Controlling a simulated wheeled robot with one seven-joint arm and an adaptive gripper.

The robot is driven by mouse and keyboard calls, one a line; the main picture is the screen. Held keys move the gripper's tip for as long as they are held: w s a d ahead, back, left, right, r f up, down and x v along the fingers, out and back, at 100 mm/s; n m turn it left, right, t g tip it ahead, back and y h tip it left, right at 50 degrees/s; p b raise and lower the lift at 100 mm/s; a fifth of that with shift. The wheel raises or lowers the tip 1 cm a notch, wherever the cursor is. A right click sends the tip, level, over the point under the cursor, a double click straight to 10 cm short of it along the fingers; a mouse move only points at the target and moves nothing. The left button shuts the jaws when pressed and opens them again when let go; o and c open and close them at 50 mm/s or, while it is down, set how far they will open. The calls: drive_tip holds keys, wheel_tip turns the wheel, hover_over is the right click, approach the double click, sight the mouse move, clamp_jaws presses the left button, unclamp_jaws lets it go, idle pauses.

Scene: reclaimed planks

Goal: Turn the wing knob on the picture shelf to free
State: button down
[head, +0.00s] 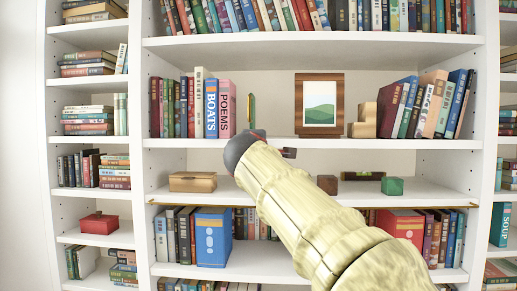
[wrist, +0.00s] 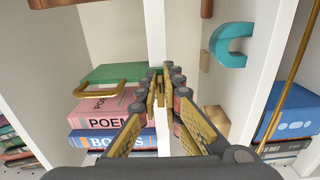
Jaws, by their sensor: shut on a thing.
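The picture shelf (head: 400,144) is the white shelf bearing a framed landscape picture (head: 320,104). Its front edge also shows in the wrist view (wrist: 155,30), running upright there. A small brass wing knob (wrist: 160,92) sits at that edge, largely covered by the fingers. My gripper (wrist: 158,82) is shut on the knob, one finger on each side. The knob's exact angle is hard to tell. In the head view my forearm and wrist hide the knob and most of my gripper; only a dark fingertip shows beside the wrist.
A green piece with a brass handle (wrist: 82,92) stands close beside the fingers, next to the pink POEMS book (head: 226,110). On the shelf below are a wooden box (head: 193,182), a teal C-shaped piece (wrist: 230,45) and a green cube (head: 392,186). A brass rail (wrist: 290,85) runs lower down.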

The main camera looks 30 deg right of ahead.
drive_tip(key=shift+f, duration=0.1)
drive_tip(key=c, duration=2)
unclamp_jaws()
drive_tip(key=shift+o, duration=0.2)
drive_tip(key=v, duration=1.2)
